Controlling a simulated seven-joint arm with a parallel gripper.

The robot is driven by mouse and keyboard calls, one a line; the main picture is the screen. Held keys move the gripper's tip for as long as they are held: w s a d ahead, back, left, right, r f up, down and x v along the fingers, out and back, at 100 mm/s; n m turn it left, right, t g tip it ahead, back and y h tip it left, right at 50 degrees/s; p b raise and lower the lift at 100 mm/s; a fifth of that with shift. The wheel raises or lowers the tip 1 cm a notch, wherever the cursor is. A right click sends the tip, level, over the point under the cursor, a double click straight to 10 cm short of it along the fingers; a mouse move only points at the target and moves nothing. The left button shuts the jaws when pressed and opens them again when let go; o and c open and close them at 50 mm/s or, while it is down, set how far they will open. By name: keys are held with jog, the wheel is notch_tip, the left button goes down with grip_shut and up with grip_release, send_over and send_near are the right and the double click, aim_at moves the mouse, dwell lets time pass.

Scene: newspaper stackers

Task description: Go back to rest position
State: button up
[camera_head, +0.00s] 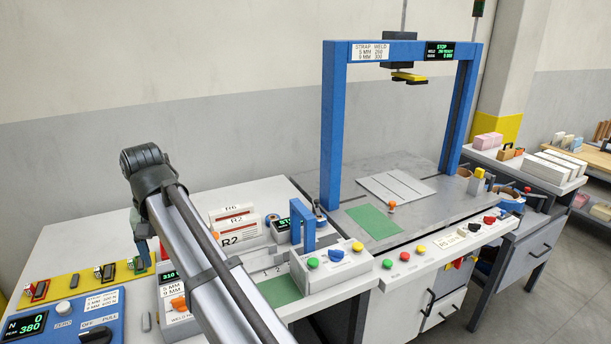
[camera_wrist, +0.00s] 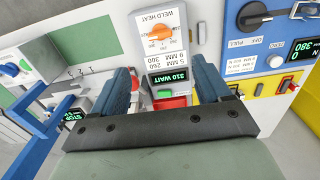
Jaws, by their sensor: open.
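My gripper (camera_wrist: 162,78) shows in the wrist view as two blue fingers spread apart with nothing held between them. The weld heat unit (camera_wrist: 158,38), with an orange knob and a green "310 WATT" display, lies beyond the gap between the fingers. A green and a red button sit below that display. In the head view my gripper (camera_head: 141,238) hangs over the left bench, partly hidden behind my arm. The weld heat unit (camera_head: 172,318) is also partly covered by my arm there.
A blue gauge box (camera_head: 62,325) and a yellow strip (camera_head: 70,290) are at the left. A small blue arch (camera_head: 309,222) and white R2 and R6 labelled items (camera_head: 238,232) stand right of my arm. A tall blue frame (camera_head: 333,130) stands farther right. Open space lies above the left bench.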

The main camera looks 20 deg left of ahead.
jog(key=w+d+f+m+g, duration=0.2)
jog(key=w+d+f+m, duration=0.15)
jog(key=d+f, duration=1.85)
jog(key=w+d+f+m+g, duration=0.2)
jog(key=d+f+m, duration=0.3)
jog(key=d+f, duration=1.65)
jog(key=s+d+f+g, duration=0.1)
jog(key=s+d+f, duration=0.6)
jog(key=d+f, duration=0.55)
jog(key=s+d+f+g, duration=0.1)
jog(key=s+d+f, duration=0.6)
jog(key=s+f, duration=0.3)
jog(key=s, duration=0.3)
jog(key=shift+s+d+g, duration=0.2)
jog(key=shift+s+g, duration=0.05)
jog(key=shift+g, duration=0.15)
